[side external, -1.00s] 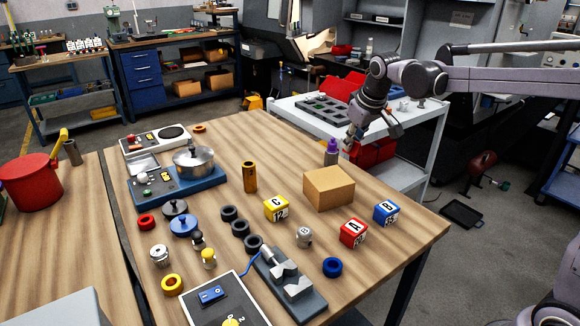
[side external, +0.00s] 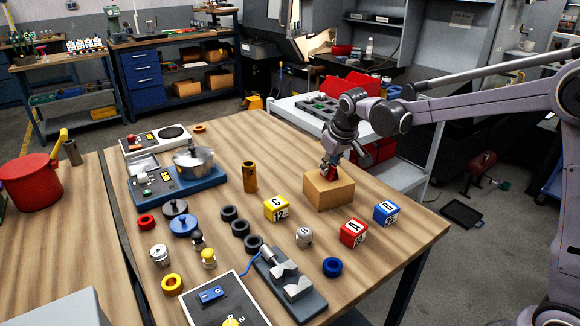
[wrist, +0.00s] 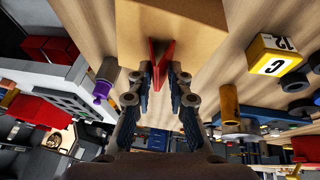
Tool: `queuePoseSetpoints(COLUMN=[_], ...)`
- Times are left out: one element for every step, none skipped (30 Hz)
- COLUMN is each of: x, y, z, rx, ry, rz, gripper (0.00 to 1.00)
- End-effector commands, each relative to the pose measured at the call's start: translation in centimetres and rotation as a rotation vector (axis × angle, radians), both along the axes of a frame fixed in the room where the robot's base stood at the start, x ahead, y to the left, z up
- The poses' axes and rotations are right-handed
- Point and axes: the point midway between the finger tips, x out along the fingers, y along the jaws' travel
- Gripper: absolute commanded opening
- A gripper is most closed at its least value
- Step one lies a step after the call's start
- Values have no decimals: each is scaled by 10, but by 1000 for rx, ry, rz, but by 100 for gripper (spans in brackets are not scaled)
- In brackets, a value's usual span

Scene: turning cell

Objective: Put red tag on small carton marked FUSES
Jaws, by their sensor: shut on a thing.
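The small carton (side external: 322,194) is a plain tan box near the right part of the wooden table. No FUSES lettering is readable on the faces in view. In the wrist view the carton (wrist: 185,17) fills the top middle. My gripper (side external: 329,170) points down over the carton's top. It is shut on the red tag (wrist: 164,55), a thin red plate standing out past the fingertips toward the carton. In the side view the tag (side external: 333,173) is a small red patch at the fingertips. I cannot tell whether it touches the carton.
A purple-capped bottle (wrist: 103,80) stands close beside the carton. Yellow C (side external: 276,208), red A (side external: 353,233) and blue B (side external: 386,212) cubes stand nearby. A brass cylinder (side external: 250,177) is to the left. Bare wood lies at the table's right front.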

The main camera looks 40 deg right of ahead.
Motion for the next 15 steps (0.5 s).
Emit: queuePoseSetpoints(x=[0, 0, 0, 0, 0, 0, 0, 0, 0, 0, 0, 0, 0, 0, 0], y=[0, 0, 0, 0, 0, 0, 0, 0, 0, 0, 0, 0, 0, 0, 0], z=[0, 0, -1, -1, -2, -2, -2, -2, -2, -2, -2, -2, -2, -2, -2], rx=[0, 0, 0, 0, 0, 0, 0, 0, 0, 0, 0, 0, 0, 0, 0], ry=[0, 0, 0, 0, 0, 0, 0, 0, 0, 0, 0, 0, 0, 0, 0], rz=[0, 0, 0, 0, 0, 0, 0, 0, 0, 0, 0, 0, 0, 0, 0], gripper=[0, 0, 0, 0, 0, 24, 32, 41, 41, 41, 41, 41, 41, 41, 41])
